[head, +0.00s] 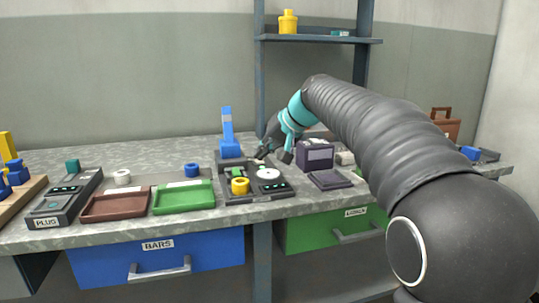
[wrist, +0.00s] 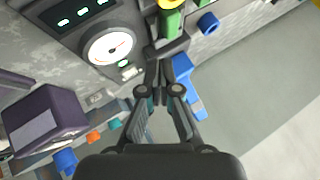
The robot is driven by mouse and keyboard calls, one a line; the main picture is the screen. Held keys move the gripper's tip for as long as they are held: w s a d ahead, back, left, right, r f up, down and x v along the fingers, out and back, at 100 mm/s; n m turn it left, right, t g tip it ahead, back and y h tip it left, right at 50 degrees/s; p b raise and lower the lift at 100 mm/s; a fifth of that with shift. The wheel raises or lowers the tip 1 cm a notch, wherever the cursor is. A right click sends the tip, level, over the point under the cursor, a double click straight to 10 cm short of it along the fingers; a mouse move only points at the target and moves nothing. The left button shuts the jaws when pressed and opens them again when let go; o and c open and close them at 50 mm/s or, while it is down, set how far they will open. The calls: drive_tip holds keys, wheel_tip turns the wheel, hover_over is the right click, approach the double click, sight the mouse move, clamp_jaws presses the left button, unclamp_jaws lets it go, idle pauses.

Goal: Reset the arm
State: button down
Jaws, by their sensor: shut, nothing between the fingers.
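My gripper (head: 262,154) is at the end of my arm, low over the bench behind a dark device (head: 283,191) with a round white dial (head: 268,174). Its fingers are shut with nothing between them. In the wrist view the shut fingertips (wrist: 164,52) lie close to the device's edge, beside the dial (wrist: 108,45) and a green part (wrist: 171,22). I cannot tell whether they touch it. My arm reaches in from the right and hides part of the bench.
A blue upright piece (head: 228,138) stands just left of my gripper. A dark purple box (head: 314,155) stands to its right. A red tray (head: 115,204) and a green tray (head: 182,198) lie to the left. A shelf (head: 320,39) hangs above.

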drive_tip(key=shift+s+d+f, duration=0.15)
drive_tip(key=shift+s+d, duration=0.15)
drive_tip(key=shift+d, duration=0.05)
drive_tip(key=s+d+f+h, duration=0.2)
drive_tip(key=s+d+f, duration=0.3)
drive_tip(key=s, duration=0.7)
drive_tip(key=s+d+f+h, duration=0.2)
drive_tip(key=s+d+f, duration=0.4)
drive_tip(key=s, duration=0.6)
drive_tip(key=s+d+f+m+h, duration=0.1)
drive_tip(key=s+d+f, duration=0.5)
drive_tip(key=s, duration=0.6)
wheel_tip(320, 180, down, 2)
drive_tip(key=shift+h, duration=0.9)
